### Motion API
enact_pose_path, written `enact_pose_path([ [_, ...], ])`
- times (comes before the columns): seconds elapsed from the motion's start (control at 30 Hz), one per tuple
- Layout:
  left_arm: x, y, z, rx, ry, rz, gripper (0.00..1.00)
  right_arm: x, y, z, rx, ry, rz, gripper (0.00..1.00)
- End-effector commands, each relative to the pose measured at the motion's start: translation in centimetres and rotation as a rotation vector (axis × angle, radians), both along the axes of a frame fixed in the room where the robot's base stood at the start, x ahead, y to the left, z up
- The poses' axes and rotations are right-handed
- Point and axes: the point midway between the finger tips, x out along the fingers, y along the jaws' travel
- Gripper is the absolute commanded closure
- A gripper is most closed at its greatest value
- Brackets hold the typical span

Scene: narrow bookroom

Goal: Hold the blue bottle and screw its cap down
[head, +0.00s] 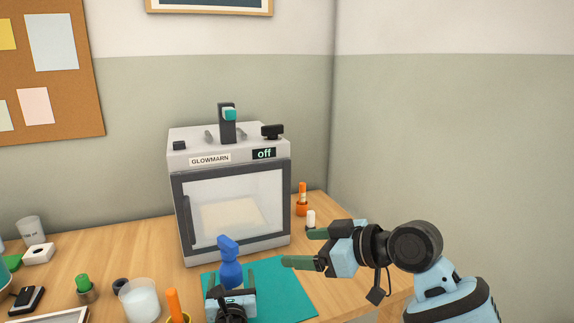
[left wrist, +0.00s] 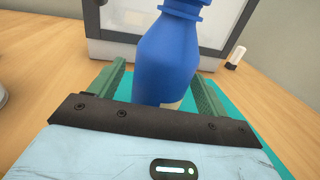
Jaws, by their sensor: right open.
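The blue bottle (head: 231,274) stands upright on the teal mat (head: 289,288) in the head view. A darker blue top piece (head: 228,245) shows at its upper end; I cannot tell how it is seated. My left gripper (head: 231,290) is low at the near side of the bottle. In the left wrist view the bottle (left wrist: 167,62) stands between its two spread green fingers (left wrist: 160,85), with mat showing beside it; its base is hidden by the gripper. My right gripper (head: 300,248) is open and empty, to the right of the bottle, its fingers pointing left.
A grey oven-like box (head: 230,252) marked "off" stands close behind the bottle. A milky beaker (head: 139,301) and a green-capped jar (head: 84,289) stand at the left.

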Motion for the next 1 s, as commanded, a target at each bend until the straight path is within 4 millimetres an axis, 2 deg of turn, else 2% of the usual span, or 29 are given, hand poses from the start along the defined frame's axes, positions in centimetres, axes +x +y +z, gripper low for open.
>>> enact_pose_path([
  [0.27,-0.1,0.0,0.0,0.0,-0.001,0.0,0.23,0.0,0.0,0.0,0.0,0.0,0.0,0.24],
  [0.47,-1.3,-0.2,0.0,-0.002,-0.001,0.0,0.23,0.0,0.0,0.0,0.0,0.0,0.0,0.24],
  [1.0,-9.1,-1.5,-0.1,-0.001,0.001,0.0,0.23,0.0,0.0,0.0,0.0,0.0,0.0,0.24],
])
